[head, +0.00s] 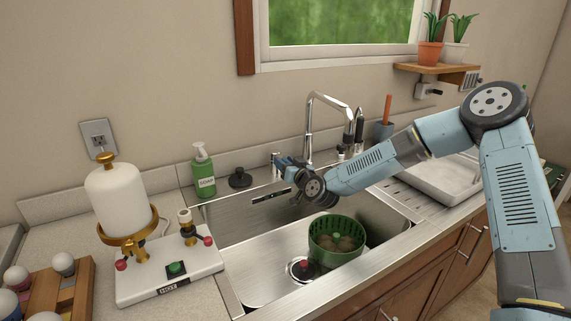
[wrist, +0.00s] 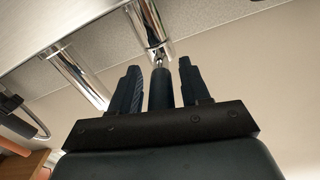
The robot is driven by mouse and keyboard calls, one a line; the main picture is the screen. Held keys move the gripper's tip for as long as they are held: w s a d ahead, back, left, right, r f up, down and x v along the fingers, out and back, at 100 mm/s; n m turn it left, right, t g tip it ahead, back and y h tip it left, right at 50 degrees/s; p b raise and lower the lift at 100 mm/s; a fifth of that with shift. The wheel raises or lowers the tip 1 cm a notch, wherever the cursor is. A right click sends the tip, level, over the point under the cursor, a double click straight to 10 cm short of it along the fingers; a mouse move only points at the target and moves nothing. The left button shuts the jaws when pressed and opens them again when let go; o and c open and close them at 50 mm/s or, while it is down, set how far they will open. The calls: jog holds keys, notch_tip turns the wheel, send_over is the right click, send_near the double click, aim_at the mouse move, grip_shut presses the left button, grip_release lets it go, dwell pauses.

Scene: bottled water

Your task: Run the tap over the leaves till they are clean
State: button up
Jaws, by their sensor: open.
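A green round basket (head: 322,243) stands in the sink (head: 262,222) with brownish, leaf-like contents (head: 342,243); their detail is too small to tell. The chrome tap (head: 310,125) arches above the back of the sink, and no water shows. A short chrome post (head: 275,160), apparently the tap's handle, stands left of the spout. My gripper (head: 283,164) is at that post. In the wrist view my open gripper (wrist: 160,82) has a dark upright part between its fingers, in line with a chrome post (wrist: 150,28). Contact cannot be told.
A green soap bottle (head: 204,174) and a black stopper (head: 240,179) stand behind the sink at left. A white appliance (head: 118,205) is on the left counter. A drying tray (head: 440,185) lies at right. The sink's left part is clear.

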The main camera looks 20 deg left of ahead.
jog(key=shift+c, duration=0.3)
grip_shut()
dwell(0.4)
